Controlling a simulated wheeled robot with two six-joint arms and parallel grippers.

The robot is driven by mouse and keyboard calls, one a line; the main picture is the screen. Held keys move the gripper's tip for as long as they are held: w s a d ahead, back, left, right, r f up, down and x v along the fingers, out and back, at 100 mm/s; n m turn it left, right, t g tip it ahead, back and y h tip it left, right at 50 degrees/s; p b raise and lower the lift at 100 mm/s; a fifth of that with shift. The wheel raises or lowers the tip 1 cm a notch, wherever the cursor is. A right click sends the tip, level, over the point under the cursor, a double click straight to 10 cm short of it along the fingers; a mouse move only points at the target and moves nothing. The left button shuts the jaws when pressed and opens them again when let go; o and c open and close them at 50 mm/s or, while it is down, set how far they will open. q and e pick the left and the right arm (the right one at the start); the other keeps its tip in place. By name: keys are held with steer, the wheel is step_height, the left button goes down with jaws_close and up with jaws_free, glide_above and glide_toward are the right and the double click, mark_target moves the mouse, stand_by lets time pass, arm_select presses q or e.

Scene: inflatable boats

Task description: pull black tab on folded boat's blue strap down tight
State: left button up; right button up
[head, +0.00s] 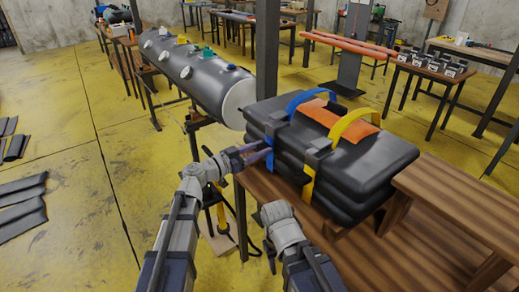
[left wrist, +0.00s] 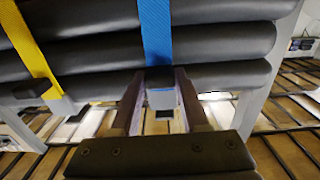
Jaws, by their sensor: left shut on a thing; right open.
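The folded boat (head: 375,155) is a stack of black padded layers on a wooden table. A blue strap (head: 303,98) runs over its top and down the front face; it also shows in the left wrist view (left wrist: 155,30). At the strap's lower end is a small black tab (left wrist: 160,76), by the lowest layer. My left gripper (head: 266,150) is shut on this tab, its two fingers on either side of it in the left wrist view (left wrist: 160,85). My right gripper (head: 269,250) is open, lower down in front of the table edge, partly hidden by its own wrist.
A yellow strap (head: 350,122) with its own black tab (left wrist: 32,88) hangs beside the blue one. An orange patch (head: 342,125) lies on the boat's top. A wooden bench (head: 470,205) stands at the right; a grey tube (head: 195,75) is behind.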

arm_select(q)
jaws_close()
stand_by(0.8)
